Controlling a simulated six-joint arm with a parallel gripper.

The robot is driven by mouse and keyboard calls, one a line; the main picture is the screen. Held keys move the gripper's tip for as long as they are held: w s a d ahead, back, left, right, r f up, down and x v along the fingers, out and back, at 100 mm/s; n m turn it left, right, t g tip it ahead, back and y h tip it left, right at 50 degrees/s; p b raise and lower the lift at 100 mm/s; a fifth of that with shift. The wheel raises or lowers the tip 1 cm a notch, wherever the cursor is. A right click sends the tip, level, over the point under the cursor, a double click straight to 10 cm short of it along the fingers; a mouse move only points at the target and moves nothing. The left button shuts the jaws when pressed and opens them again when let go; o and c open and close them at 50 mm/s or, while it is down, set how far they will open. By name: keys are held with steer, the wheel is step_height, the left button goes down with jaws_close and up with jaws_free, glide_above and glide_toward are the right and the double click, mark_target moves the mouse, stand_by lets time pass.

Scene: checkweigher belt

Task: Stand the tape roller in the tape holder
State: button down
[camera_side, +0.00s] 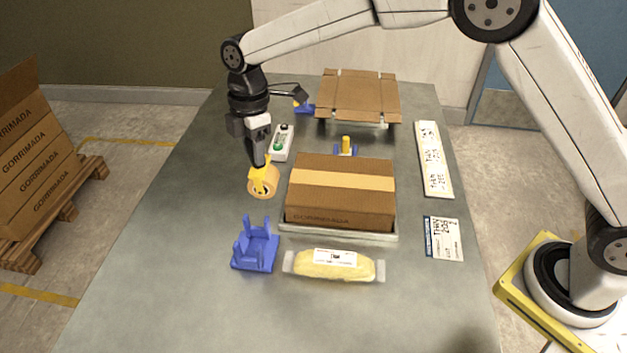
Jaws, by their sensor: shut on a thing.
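The tape roller (264,184) has a yellow body and a tan roll of tape. It hangs below my gripper (260,163), which is shut on its yellow upper part. The blue tape holder (255,247) stands on the table, with several upright posts on a flat base. It looks empty. The tape roller is behind the holder in the picture and apart from it. My fingertips are small here and partly merge with the yellow part.
A taped cardboard box (340,195) sits on a pale tray right of my gripper. A yellow packet (334,265) lies in front. A flattened-looking carton (358,95), a button box (283,143) and label cards (443,238) are around. The table's left side is clear.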

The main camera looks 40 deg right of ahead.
steer(key=s+a+y, duration=0.1)
steer(key=s+a, duration=0.2)
steer(key=a, duration=0.2)
steer(key=shift+s+a+f+t, duration=0.2)
steer(key=shift+s+a+t, duration=0.05)
steer(key=shift+s+t, duration=0.1)
steer(key=shift+f, duration=0.25)
steer(key=shift+f, duration=5.55)
steer(key=shift+c, duration=1.2)
jaws_free()
